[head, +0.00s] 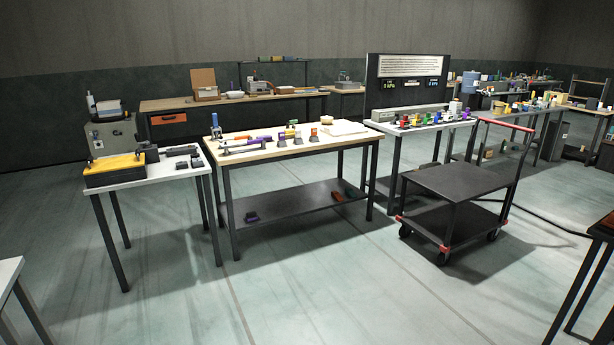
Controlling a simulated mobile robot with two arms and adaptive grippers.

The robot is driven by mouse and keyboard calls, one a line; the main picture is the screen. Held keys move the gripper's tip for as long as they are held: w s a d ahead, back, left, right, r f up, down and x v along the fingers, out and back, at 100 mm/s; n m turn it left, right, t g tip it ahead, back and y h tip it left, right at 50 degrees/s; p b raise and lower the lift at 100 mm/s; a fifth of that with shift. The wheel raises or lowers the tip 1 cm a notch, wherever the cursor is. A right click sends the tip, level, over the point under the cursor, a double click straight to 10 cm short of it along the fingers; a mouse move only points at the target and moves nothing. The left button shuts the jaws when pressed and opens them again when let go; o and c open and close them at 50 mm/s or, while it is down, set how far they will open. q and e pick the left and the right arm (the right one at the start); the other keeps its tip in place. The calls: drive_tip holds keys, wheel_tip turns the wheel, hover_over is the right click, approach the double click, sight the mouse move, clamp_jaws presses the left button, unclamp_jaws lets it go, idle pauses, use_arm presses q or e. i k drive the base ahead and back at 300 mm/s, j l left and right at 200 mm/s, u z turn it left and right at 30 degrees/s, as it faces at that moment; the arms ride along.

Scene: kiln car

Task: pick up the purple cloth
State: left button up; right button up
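I cannot make out a purple cloth for certain. A small, flat purple thing (262,139) lies on the wooden-topped table (296,154) in the middle, and it is too small to tell whether it is cloth. Neither of my grippers is in view.
A black cart (455,181) with red corner bumpers stands right of the middle table. Several long workbenches stand behind, with a dark display board (407,79). A cable (545,222) lies on the floor at right. The front floor (330,285) is clear.

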sight(267, 138)
drive_tip(key=i+j+u, duration=0.1)
drive_tip(key=i+u, duration=0.3)
drive_tip(key=i, duration=1.3)
drive_tip(key=i+l+z, duration=0.1)
drive_tip(key=i, duration=1.2)
drive_tip(key=i+l, duration=0.15)
drive_tip(key=i, duration=1.15)
drive_tip(key=l+z, duration=0.05)
